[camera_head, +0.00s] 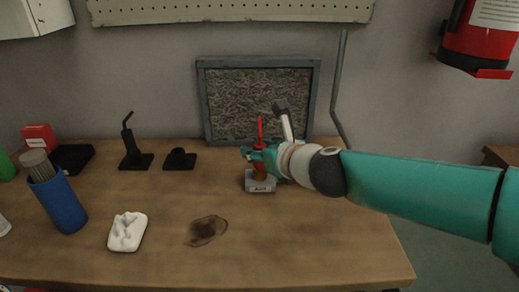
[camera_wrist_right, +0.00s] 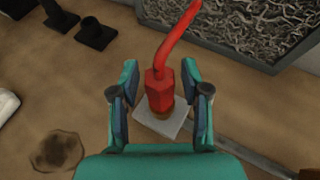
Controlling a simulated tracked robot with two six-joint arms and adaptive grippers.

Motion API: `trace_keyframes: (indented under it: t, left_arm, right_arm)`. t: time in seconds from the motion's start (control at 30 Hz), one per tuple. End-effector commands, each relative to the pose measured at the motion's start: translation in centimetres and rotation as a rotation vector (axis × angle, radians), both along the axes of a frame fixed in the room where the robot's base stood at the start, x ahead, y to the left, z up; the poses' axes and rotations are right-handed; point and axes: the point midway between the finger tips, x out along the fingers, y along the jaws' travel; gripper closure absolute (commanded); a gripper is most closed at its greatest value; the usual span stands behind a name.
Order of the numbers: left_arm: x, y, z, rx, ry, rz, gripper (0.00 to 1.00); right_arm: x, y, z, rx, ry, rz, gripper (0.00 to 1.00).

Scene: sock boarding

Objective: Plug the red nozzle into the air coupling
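The red nozzle (camera_wrist_right: 160,88), with a hex body and a long bent red tube, stands upright over the brass-coloured air coupling (camera_head: 260,174) in both views. The coupling sits on a grey block (camera_head: 260,187) with a dark label on its front. The nozzle's lower end meets the brass part; how deep it sits I cannot tell. My right gripper (camera_wrist_right: 160,92) is open, with one finger on each side of the nozzle and a small gap on both sides. In the head view the right gripper (camera_head: 262,157) partly hides the nozzle. My left gripper is not in view.
A framed grey mesh panel (camera_head: 258,100) stands behind the block against the wall. A dark stain (camera_head: 206,230) marks the wooden table (camera_head: 300,250); the front right is clear.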

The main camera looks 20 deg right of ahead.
Motion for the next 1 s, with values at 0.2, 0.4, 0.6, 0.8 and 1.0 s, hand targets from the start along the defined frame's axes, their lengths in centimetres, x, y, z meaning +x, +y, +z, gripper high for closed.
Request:
trace_keyframes:
  t: [0.2,0.4,0.6,0.8,1.0]
  left_arm:
    - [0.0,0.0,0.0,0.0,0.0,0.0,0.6]
    - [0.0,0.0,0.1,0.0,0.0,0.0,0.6]
    - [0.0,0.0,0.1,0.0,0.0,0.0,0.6]
    - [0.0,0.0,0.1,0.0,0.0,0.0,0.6]
    - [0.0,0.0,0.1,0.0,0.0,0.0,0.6]
  right_arm:
    - [0.0,0.0,0.0,0.0,0.0,0.0,0.46]
    - [-0.2,-0.1,0.1,-0.001,0.0,0.0,0.46]
    - [-1.2,-0.3,0.6,0.001,-0.001,-0.001,0.46]
    - [-3.1,-0.8,1.4,0.002,-0.001,-0.001,0.46]
    - [-5.1,-1.3,2.2,0.003,-0.001,-0.001,0.46]
